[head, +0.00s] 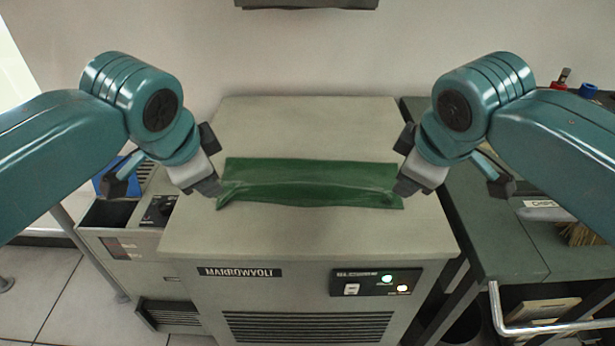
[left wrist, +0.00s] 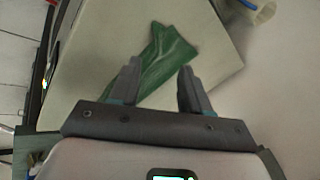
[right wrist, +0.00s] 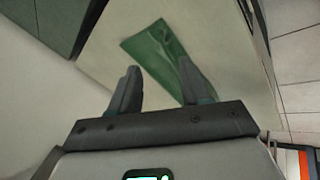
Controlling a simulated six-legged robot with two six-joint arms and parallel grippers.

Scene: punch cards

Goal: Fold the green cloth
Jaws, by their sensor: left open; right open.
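The green cloth (head: 310,180) lies as a wide, short strip on top of the grey cabinet (head: 310,120), with a raised fold line along its length and a pointed corner at the front left. My left gripper (head: 214,192) is at the cloth's left end, and my right gripper (head: 400,192) is at its right end. Both are open. In the left wrist view the cloth (left wrist: 168,55) extends beyond and between the spread fingers (left wrist: 157,88). In the right wrist view the cloth (right wrist: 158,48) lies beyond the open fingers (right wrist: 163,90). Whether the fingertips touch it I cannot tell.
A dark green cart (head: 490,235) with a brush (head: 582,234) stands at the right. A lower grey unit (head: 125,240) stands at the left. The cabinet top behind and in front of the cloth is clear.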

